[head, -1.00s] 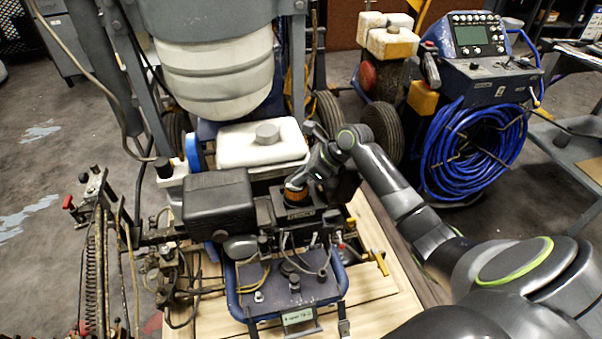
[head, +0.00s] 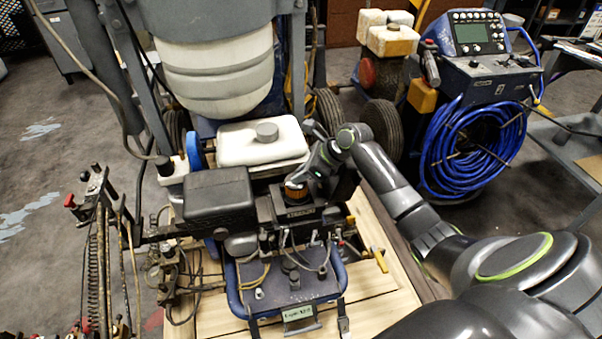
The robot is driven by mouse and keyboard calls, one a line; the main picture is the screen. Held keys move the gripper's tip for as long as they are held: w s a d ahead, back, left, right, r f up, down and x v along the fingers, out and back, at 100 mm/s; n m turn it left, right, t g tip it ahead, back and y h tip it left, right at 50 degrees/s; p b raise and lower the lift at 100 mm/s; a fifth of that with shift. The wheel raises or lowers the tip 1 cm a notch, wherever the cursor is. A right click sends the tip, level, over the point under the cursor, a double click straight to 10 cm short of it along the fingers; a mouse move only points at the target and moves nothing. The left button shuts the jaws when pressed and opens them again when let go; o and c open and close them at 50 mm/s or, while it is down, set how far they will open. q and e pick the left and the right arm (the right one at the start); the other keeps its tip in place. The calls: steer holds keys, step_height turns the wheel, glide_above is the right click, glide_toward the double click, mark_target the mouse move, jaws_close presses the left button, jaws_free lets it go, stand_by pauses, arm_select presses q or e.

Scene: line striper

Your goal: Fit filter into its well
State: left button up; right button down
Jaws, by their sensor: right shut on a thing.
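The filter (head: 297,194) shows as a small cylinder with an orange-brown band and a darker lower part. It stands roughly upright at the top of a dark block (head: 299,215) on the line striper, where the well seems to be. My right gripper (head: 297,183) is shut on the filter from above and behind. The filter's lower end and the well's opening are hidden, so I cannot tell how deep it sits. My left gripper is not in view.
A black box-shaped cover (head: 218,197) stands just left of the filter. A white tank (head: 262,143) lies behind it. Hoses and a blue-framed panel (head: 290,287) are in front. A blue hose reel (head: 476,150) stands at the right.

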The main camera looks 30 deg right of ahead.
steer(key=shift+s+f+p, duration=0.1)
steer(key=shift+f+p, duration=0.2)
steer(key=shift+f, duration=0.5)
stand_by(0.4)
steer(key=shift+p, duration=0.85)
steer(key=shift+f, duration=0.1)
steer(key=shift+d+p, duration=0.3)
steer(key=shift+p, duration=1.45)
stand_by(1.3)
steer(key=shift+d+r+p, duration=0.1)
steer(key=shift+r+p, duration=0.45)
steer(key=shift+p, duration=0.65)
stand_by(0.3)
steer(key=shift+p, duration=0.65)
